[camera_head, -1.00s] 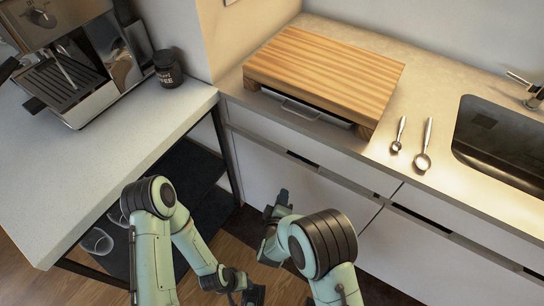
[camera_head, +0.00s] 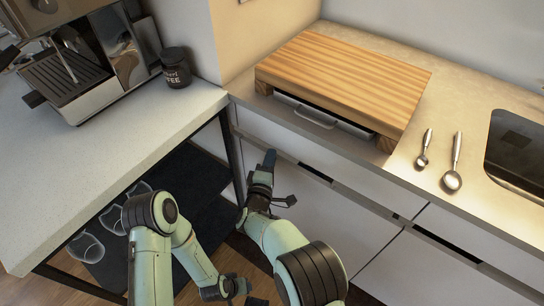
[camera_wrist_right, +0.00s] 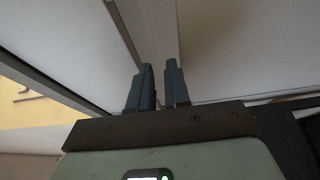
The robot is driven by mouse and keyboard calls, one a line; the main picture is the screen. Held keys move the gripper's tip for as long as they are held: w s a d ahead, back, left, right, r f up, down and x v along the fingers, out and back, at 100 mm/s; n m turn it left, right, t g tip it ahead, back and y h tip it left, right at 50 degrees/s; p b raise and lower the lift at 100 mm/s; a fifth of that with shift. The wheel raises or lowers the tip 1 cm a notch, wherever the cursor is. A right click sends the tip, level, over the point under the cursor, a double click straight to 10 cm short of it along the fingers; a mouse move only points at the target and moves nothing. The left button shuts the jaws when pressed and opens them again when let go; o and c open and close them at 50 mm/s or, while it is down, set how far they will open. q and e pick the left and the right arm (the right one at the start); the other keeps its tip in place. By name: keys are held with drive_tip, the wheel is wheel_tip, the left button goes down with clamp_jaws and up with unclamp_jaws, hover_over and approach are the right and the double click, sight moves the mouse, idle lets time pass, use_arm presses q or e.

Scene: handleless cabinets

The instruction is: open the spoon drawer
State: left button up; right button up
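The white handleless drawer front (camera_head: 268,133) is below the counter, under the wooden board, with a dark cutout (camera_head: 315,172) along its lower edge. It looks shut. My right gripper (camera_head: 268,162) is raised close to the drawer's left part; contact cannot be told. In the right wrist view its two dark fingers (camera_wrist_right: 160,80) are apart with a narrow gap and nothing clearly held; a pale cabinet strip (camera_wrist_right: 157,30) runs beyond them. My left gripper (camera_head: 238,290) is low at the bottom of the head view, and its fingers are unclear. Two metal spoons (camera_head: 453,165) lie on the counter.
A wooden board (camera_head: 345,78) stands on the counter over a grey tray-like object with a handle (camera_head: 315,117). A sink (camera_head: 515,150) is at right. A side table (camera_head: 130,135) holds a coffee machine (camera_head: 85,65) and dark jar (camera_head: 175,68). Lower cabinet fronts lie beneath the drawers.

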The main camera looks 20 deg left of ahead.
drive_tip(key=shift+w, duration=0.95)
drive_tip(key=shift+a, duration=0.1)
drive_tip(key=shift+c, duration=0.3)
clamp_jaws()
idle(0.4)
